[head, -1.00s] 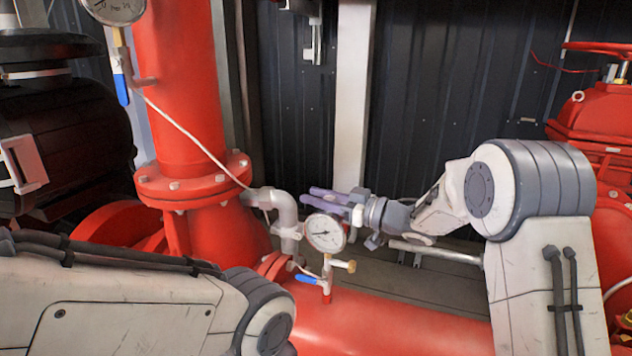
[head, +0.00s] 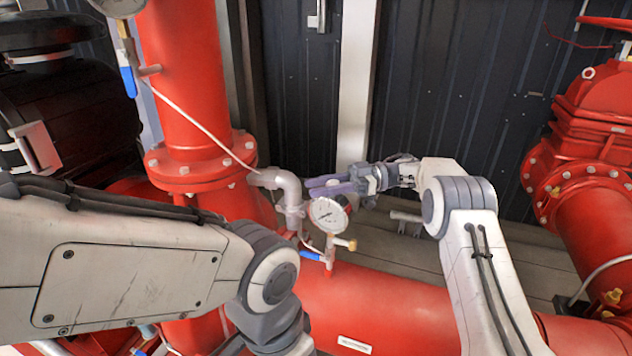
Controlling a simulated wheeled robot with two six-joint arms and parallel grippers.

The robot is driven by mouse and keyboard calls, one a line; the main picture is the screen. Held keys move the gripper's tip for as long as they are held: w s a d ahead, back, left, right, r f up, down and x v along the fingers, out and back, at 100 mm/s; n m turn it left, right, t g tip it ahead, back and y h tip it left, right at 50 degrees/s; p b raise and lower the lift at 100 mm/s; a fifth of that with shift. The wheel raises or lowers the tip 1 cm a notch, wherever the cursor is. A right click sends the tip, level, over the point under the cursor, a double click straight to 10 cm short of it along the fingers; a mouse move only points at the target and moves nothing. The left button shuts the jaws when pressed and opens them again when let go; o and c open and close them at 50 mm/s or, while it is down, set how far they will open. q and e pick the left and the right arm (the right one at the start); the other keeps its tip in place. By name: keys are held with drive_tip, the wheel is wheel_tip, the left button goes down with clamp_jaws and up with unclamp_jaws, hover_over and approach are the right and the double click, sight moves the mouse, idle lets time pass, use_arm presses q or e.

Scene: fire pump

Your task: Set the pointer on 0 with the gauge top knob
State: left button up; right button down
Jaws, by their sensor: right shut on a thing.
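The small round gauge (head: 327,214) with a white dial stands on a thin fitting above the red horizontal pipe. Its dark pointer shows, but the scale numbers are too small to read. My right gripper (head: 325,187) comes in from the right, its purple fingers level at the top of the gauge. It is shut on the gauge top knob, which the fingers mostly hide. My left arm crosses the lower left, and its gripper is not in view.
A blue-handled valve (head: 312,256) and a brass fitting (head: 344,242) sit just below the gauge. A grey elbow pipe (head: 285,190) is close on its left. A red vertical pipe (head: 180,80) stands behind left, and a red valve body (head: 595,110) at the far right.

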drive_tip(key=shift+s+a+r+n+g+h, duration=0.1)
drive_tip(key=shift+s+n+g+h, duration=0.15)
drive_tip(key=shift+n+g+h, duration=0.55)
drive_tip(key=shift+y, duration=0.3)
drive_tip(key=c, duration=0.5)
unclamp_jaws()
drive_tip(key=shift+a, duration=0.15)
drive_tip(key=shift+s+d+r+p, duration=0.95)
drive_tip(key=shift+d+r+p, duration=0.85)
drive_tip(key=shift+p, duration=1.75)
drive_tip(key=shift+s+d+r+p, duration=0.9)
drive_tip(key=shift+d+r+p, duration=0.9)
drive_tip(key=shift+p, duration=1.8)
drive_tip(key=shift+s+d+r+p, duration=0.95)
drive_tip(key=shift+d+r+p, duration=0.85)
drive_tip(key=shift+p, duration=1.75)
drive_tip(key=shift+a+r, duration=0.1)
drive_tip(key=shift+r, duration=0.05)
